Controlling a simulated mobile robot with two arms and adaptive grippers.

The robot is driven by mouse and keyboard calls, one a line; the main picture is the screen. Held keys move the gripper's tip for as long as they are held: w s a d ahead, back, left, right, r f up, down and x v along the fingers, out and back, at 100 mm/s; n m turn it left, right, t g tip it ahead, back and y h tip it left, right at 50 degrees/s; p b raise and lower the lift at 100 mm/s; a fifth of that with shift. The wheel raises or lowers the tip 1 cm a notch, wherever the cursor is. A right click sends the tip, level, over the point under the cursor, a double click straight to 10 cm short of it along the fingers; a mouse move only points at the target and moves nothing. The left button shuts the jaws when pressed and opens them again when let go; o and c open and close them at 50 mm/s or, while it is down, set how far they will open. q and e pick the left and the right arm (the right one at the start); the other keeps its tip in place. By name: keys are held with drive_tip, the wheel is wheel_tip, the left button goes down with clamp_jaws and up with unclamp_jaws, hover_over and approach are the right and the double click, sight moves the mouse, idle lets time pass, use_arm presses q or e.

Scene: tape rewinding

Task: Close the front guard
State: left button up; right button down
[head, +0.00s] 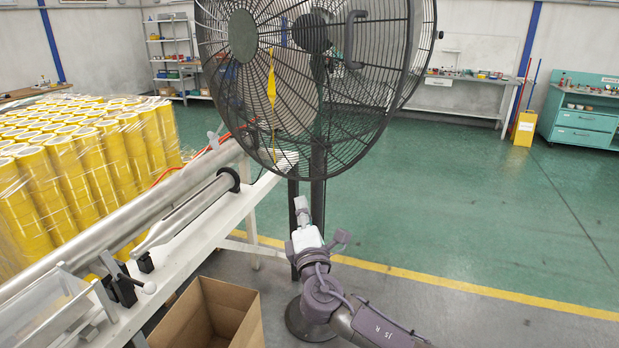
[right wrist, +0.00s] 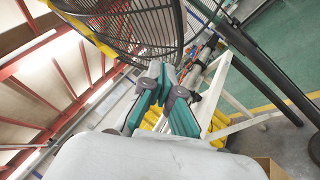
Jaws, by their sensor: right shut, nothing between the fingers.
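A large black pedestal fan stands at the top middle of the head view. Its round wire front guard (head: 222,76) faces left, with a grey disc at its centre. Whether the guard stands apart from the rear cage (head: 395,62) is hard to tell through the overlapping wires. Wire mesh of the fan (right wrist: 150,24) also shows at the top of the right wrist view. My right gripper (head: 302,208) is below the fan, in front of its pole, shut and empty. Its fingers (right wrist: 160,78) come together below the mesh. My left gripper is not in view.
A white machine bench (head: 222,218) with metal rollers is left of the fan. An open cardboard box (head: 245,325) sits below it. Yellow tape rolls (head: 85,165) are stacked at left. The green floor (head: 480,200) to the right is clear.

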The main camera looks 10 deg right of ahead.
sight(307, 172)
drive_tip(key=w+r, duration=0.1)
drive_tip(key=w+d+p, duration=0.1)
drive_tip(key=w, duration=0.1)
drive_tip(key=w+d+r+p, duration=0.1)
drive_tip(key=w, duration=0.1)
drive_tip(key=shift+r, duration=0.3)
drive_tip(key=shift+w+d+r+p, duration=0.1)
drive_tip(key=shift+w+d+p, duration=0.2)
drive_tip(key=shift+d, duration=0.25)
drive_tip(key=shift+a, duration=0.1)
